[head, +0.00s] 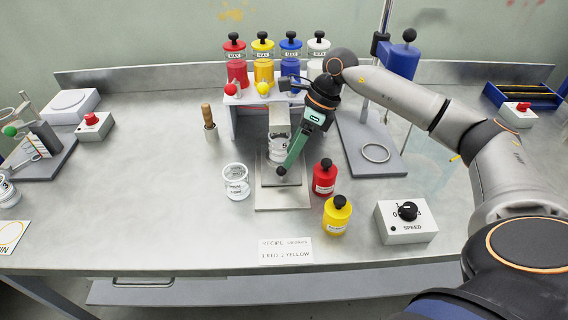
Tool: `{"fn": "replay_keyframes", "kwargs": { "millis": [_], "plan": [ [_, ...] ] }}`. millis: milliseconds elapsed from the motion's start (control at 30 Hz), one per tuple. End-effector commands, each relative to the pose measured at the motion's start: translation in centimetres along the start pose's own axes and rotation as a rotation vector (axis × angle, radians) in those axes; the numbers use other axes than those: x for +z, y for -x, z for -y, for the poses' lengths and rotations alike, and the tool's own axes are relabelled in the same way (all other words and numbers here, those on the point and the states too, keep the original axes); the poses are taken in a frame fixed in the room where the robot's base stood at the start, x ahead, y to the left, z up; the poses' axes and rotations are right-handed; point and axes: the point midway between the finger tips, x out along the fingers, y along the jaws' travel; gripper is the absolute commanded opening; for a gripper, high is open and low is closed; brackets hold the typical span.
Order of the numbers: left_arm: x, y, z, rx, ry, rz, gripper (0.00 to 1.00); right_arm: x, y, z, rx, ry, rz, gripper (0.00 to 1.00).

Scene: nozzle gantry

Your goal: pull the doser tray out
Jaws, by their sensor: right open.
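The doser tray (293,180) is a grey plate low at the front of the nozzle gantry (232,118), over a paler base plate. A dark round knob (281,171) shows at its front. A clear jar (274,152) stands under the nozzle, partly hidden by my gripper. My right gripper (286,166) reaches down from the upper right, its green fingers ending at the knob. It is open; I cannot tell whether the fingers touch the knob or surround it. My left gripper is not in view.
Red (324,177) and yellow (337,214) bottles stand right of the tray, with a speed box (405,221) beyond. An empty glass jar (236,181) stands left of it. A recipe card (285,250) lies in front. The bench between tray and card is clear.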

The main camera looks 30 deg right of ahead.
Motion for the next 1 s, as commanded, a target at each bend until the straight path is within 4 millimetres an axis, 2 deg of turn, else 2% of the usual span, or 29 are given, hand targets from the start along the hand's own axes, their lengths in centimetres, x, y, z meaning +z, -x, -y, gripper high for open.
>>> {"fn": "replay_keyframes", "kwargs": {
  "millis": [100,300,667,1000],
  "plan": [
    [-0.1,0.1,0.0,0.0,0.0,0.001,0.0,0.0,-2.2,-0.1,0.003,-0.001,-0.002,0.61],
    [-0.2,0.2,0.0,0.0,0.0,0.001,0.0,0.0,-4.4,0.0,0.001,-0.001,0.0,0.61],
    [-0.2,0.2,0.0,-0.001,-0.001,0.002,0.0,0.0,-4.9,0.0,0.0,-0.001,0.001,0.61],
    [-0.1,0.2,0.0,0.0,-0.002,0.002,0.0,0.0,-4.9,0.0,0.0,-0.001,0.001,0.24]
  ]
}}
